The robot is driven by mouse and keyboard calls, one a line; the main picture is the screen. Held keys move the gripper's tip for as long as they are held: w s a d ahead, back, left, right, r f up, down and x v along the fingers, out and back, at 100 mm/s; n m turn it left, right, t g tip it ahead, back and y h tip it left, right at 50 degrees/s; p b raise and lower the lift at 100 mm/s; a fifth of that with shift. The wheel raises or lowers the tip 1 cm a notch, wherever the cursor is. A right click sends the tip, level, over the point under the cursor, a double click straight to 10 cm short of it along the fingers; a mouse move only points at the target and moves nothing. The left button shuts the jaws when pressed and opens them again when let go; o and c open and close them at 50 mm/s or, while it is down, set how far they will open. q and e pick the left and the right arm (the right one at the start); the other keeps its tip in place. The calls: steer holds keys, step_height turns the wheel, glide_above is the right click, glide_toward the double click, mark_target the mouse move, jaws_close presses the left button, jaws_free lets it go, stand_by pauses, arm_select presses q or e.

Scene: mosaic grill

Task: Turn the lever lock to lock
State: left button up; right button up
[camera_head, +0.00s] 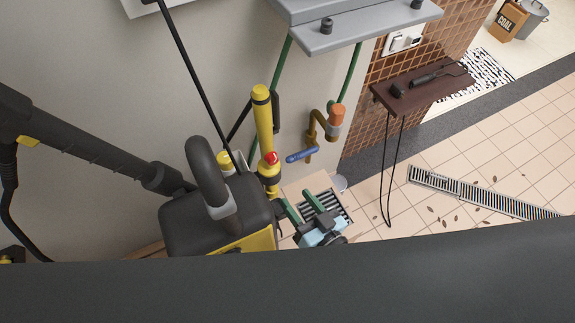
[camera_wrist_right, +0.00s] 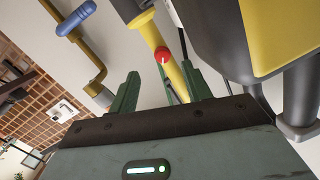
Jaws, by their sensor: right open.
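A blue lever handle (camera_head: 301,156) sits on a brass pipe valve by the wall; it also shows at the upper left of the right wrist view (camera_wrist_right: 77,18). A red-tipped part (camera_head: 271,158) sits on the yellow upright pipe (camera_head: 263,118); in the right wrist view the red tip (camera_wrist_right: 162,55) lies ahead, between the finger directions. I cannot tell which of these is the lever lock. My right gripper (camera_head: 301,205) is open and empty, below both, its green fingers pointing up toward them. It shows in the right wrist view (camera_wrist_right: 161,90). My left gripper is not in view.
A black and yellow machine (camera_head: 222,215) with a hose stands close left of the right gripper. A grey shelf (camera_head: 350,25) with green legs is above. A small brown wall table (camera_head: 425,88) is at the right. A floor drain (camera_head: 480,192) crosses open tiles.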

mark_target(274, 163)
steer(key=w, duration=0.2)
steer(key=shift+w+a+r+t+b, duration=0.3)
steer(key=shift+r+t+b, duration=0.05)
steer(key=shift+r+t, duration=0.05)
steer(key=x, duration=0.7)
steer(key=shift+w+a+r, duration=0.1)
steer(key=shift+w+a, duration=0.15)
steer(key=shift+w, duration=0.1)
